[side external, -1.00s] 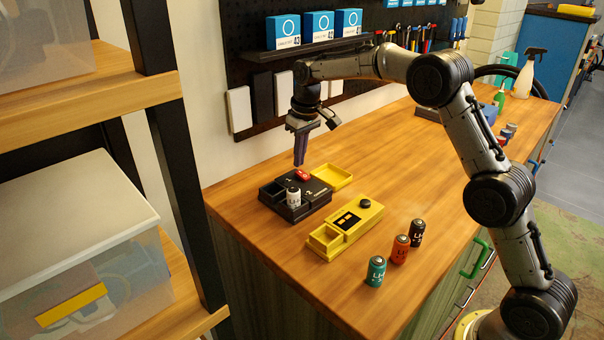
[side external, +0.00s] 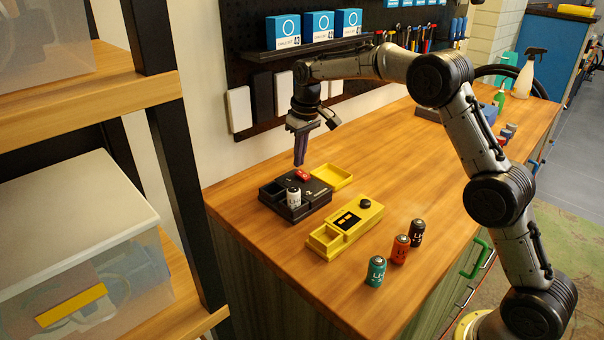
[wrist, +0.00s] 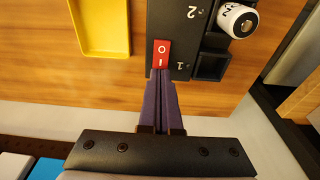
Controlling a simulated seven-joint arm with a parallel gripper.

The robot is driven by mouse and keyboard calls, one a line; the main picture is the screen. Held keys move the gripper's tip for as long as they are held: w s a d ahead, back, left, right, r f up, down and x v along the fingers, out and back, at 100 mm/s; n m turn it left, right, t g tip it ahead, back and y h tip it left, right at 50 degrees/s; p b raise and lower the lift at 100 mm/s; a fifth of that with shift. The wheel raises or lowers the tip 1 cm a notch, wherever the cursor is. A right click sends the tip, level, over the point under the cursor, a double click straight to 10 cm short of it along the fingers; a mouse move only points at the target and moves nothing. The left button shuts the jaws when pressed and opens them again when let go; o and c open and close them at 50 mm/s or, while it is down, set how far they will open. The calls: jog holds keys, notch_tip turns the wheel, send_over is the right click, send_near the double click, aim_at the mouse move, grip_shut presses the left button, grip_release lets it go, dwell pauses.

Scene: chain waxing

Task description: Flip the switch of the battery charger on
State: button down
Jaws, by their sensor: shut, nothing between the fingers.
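The black battery charger (side external: 318,198) lies on the wooden bench at the left, with compartments marked 1 and 2. Its red rocker switch (side external: 303,174) also shows in the wrist view (wrist: 161,52), with an O at the far end and an I at the near end. My gripper (side external: 299,164) is shut and empty, pointing down at the switch. In the wrist view its fingertips (wrist: 160,73) are at the I end; I cannot tell whether they touch it. A white battery (side external: 293,197) stands in one compartment of the charger; the other looks empty.
A yellow open tray (side external: 332,175) adjoins the charger's far side. A yellow device (side external: 347,230) with a black knob lies in front. Green (side external: 376,271), orange (side external: 400,249) and black (side external: 416,232) batteries stand to the right. The pegboard wall is close behind my gripper.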

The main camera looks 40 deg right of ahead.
aim_at(299, 171)
jog(key=shift+f, duration=1.05)
dwell(0.6)
jog(key=shift+r, duration=3.55)
